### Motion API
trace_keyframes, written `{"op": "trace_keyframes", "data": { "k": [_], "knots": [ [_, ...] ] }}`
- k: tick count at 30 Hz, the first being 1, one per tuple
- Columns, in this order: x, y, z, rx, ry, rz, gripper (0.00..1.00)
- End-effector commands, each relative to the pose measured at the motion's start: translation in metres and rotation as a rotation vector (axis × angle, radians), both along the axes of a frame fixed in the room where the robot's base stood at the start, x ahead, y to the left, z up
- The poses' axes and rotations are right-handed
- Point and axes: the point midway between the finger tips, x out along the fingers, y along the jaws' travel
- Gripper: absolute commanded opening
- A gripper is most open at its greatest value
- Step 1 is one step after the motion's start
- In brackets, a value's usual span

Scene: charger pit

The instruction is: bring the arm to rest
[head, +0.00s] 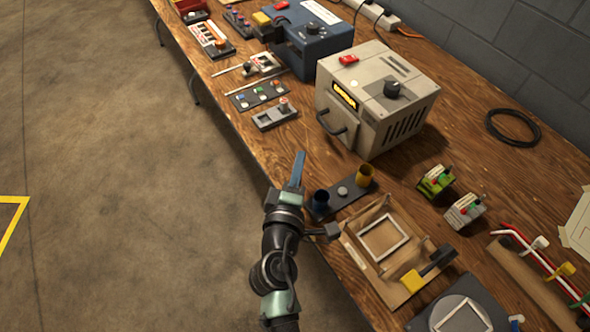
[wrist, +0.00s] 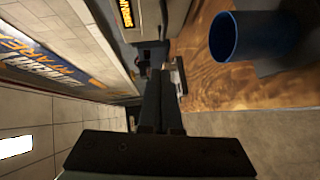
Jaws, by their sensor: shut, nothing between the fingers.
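My gripper (head: 297,170) is at the end of my arm, over the front edge of the wooden workbench (head: 455,140) in the head view. Its fingers are together with nothing between them. In the wrist view my gripper (wrist: 160,75) shows as two dark fingers side by side, pointing away from the camera. A small stand with a dark blue cup (head: 321,199) and a yellow cup (head: 365,175) is just right of my gripper. The blue cup also shows in the wrist view (wrist: 232,38), to the right of the fingers and apart from them.
A beige box machine (head: 375,95) with a handle stands beyond my gripper, and a blue machine (head: 305,38) behind it. A wooden frame fixture (head: 395,245) is at the lower right. Small trays (head: 275,115) line the front edge. The floor (head: 110,150) on the left is clear.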

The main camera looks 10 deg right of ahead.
Motion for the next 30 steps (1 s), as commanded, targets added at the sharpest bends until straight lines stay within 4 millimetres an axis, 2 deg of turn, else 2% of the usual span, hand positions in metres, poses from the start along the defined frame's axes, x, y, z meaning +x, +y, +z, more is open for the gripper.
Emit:
{"op": "trace_keyframes", "data": {
  "k": [4, 11, 14, 17, 20, 21, 23, 24, 26, 27, 29, 30],
  "knots": [
    [-0.014, 0.007, 0.002, -0.002, 0.001, 0.001, 0.0],
    [-0.019, 0.009, 0.003, 0.0, 0.0, 0.0, 0.0],
    [-0.01, 0.012, 0.023, 0.046, -0.049, -0.001, 0.0],
    [0.007, 0.017, 0.068, 0.16, -0.162, 0.001, 0.0],
    [0.024, 0.025, 0.138, 0.334, -0.327, 0.022, 0.0],
    [0.029, 0.029, 0.17, 0.409, -0.398, 0.041, 0.0],
    [0.031, 0.035, 0.216, 0.518, -0.499, 0.077, 0.0],
    [0.031, 0.039, 0.246, 0.589, -0.565, 0.108, 0.0],
    [0.027, 0.045, 0.292, 0.69, -0.658, 0.162, 0.0],
    [0.021, 0.049, 0.322, 0.755, -0.718, 0.206, 0.0],
    [0.01, 0.057, 0.366, 0.848, -0.802, 0.278, 0.0],
    [0.0, 0.061, 0.395, 0.906, -0.855, 0.334, 0.0]
  ]
}}
